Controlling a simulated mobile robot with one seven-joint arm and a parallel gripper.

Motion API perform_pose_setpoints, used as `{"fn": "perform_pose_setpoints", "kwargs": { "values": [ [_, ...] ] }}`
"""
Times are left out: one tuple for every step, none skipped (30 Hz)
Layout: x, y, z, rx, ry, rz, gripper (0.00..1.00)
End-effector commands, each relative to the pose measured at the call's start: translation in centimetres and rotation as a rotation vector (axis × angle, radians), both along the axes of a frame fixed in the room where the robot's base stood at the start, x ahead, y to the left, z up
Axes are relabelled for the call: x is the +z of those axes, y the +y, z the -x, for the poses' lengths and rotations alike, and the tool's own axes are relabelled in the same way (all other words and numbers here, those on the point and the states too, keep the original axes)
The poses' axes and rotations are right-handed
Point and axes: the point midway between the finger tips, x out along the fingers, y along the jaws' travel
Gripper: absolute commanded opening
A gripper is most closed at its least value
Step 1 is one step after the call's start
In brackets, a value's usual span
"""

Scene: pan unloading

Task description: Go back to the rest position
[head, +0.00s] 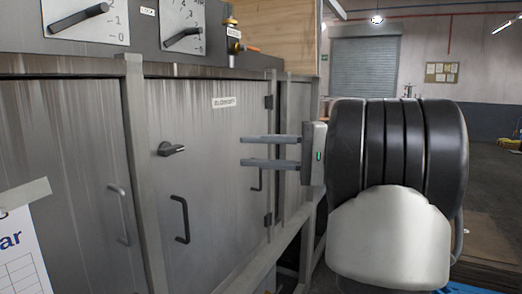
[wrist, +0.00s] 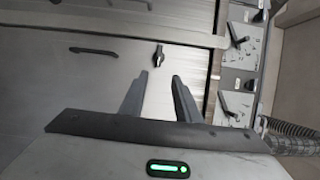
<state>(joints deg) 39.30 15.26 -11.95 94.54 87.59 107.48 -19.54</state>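My gripper (head: 270,151) is at the centre of the head view, its two parallel fingers apart and pointing left. Nothing is between the fingers. It is in front of the grey metal cabinet doors (head: 205,130), and I cannot tell the exact gap to them. In the wrist view my gripper (wrist: 166,85) also shows open and empty, with the cabinet front beyond the fingertips. My black and white arm fills the right of the head view and hides part of the room. No pan is seen in either view.
The doors look shut; one has a black handle (head: 181,219) and a dark latch (head: 171,149) that stick out. Dial panels (head: 183,27) sit above. A paper sheet (head: 22,255) is at the lower left. Open floor (head: 495,195) and a roller shutter (head: 364,68) lie behind my arm.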

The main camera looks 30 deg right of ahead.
Motion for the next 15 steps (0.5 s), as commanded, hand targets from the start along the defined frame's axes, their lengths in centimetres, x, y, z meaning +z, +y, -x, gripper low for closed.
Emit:
{"fn": "perform_pose_setpoints", "kwargs": {
  "values": [
    [0.02, -0.49, 0.26, -0.002, 0.000, 0.000, 0.30],
    [0.02, -0.65, 0.40, -0.002, 0.000, 0.000, 0.30],
    [0.02, -0.81, 0.52, -0.001, 0.000, 0.000, 0.30],
    [0.02, -0.89, 0.59, 0.000, -0.001, 0.001, 0.30],
    [0.01, -0.94, 0.64, 0.000, -0.001, 0.001, 0.30],
    [0.00, -0.99, 0.68, 0.000, -0.001, 0.001, 0.30],
    [0.00, -1.01, 0.69, 0.000, -0.001, 0.001, 0.30],
    [0.00, -1.01, 0.70, 0.001, -0.001, 0.001, 0.30],
    [0.00, -1.01, 0.69, 0.001, -0.001, 0.001, 0.30],
    [-0.01, -1.00, 0.69, 0.001, -0.001, 0.001, 0.30],
    [-0.01, -1.00, 0.69, 0.001, -0.001, 0.001, 0.30],
    [-0.01, -1.00, 0.69, 0.000, -0.001, 0.001, 0.30],
    [0.00, -0.99, 0.68, 0.000, -0.001, 0.001, 0.30],
    [0.00, -0.99, 0.68, 0.000, -0.001, 0.001, 0.30],
    [0.00, -0.98, 0.68, 0.000, -0.001, 0.001, 0.30]
  ]
}}
